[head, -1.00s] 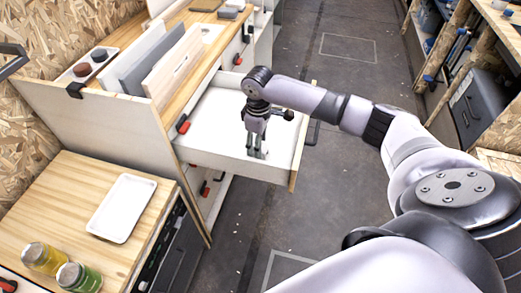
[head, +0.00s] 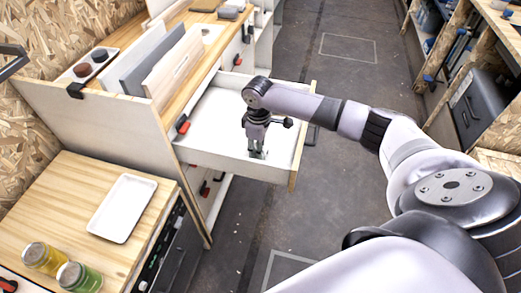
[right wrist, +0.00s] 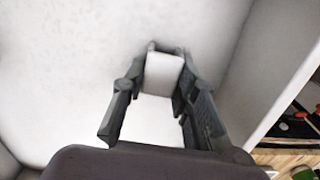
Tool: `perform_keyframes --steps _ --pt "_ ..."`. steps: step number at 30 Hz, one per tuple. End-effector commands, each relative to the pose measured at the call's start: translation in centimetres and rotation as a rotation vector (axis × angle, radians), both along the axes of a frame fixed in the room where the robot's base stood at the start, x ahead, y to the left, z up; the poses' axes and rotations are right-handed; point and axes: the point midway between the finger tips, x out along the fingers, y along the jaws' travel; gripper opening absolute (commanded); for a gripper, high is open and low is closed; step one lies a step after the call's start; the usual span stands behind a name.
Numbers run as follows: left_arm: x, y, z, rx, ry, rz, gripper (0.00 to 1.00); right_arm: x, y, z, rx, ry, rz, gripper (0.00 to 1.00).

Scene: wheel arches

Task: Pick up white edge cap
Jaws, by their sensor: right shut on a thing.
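In the head view, my right gripper (head: 257,151) points down into an open white drawer (head: 213,125). In the right wrist view, my right gripper (right wrist: 165,52) has its fingertips closed on the white edge cap (right wrist: 163,72), a small white block between the fingers. The drawer floor (right wrist: 70,60) fills most of that view behind it. In the head view the cap is too small and too close to the fingers to make out clearly. My left gripper is not in view.
The drawer's front wall (head: 232,163) and side edge (head: 299,145) stand close around my right gripper. A white tray (head: 122,208) and two jars, yellow (head: 45,258) and green (head: 78,277), are on the lower wooden bench. Upright boards (head: 150,65) stand on the counter above.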

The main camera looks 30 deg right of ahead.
Motion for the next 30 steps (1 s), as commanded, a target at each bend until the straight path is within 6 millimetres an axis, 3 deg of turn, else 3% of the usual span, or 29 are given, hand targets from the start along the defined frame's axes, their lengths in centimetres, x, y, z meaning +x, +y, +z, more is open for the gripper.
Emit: perform_keyframes --steps 10,15,20,30 --pt "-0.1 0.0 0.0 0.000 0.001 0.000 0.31 0.0 0.0 0.3 0.000 -0.001 0.000 0.12" --pt "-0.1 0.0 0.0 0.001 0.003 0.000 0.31 0.1 0.0 1.7 0.001 -0.003 0.000 0.12" --pt "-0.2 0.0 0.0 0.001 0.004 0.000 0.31 0.2 0.0 4.8 0.000 -0.006 0.000 0.12" --pt "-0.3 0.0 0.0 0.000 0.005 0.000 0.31 0.1 0.0 14.6 0.001 -0.005 0.001 0.12"
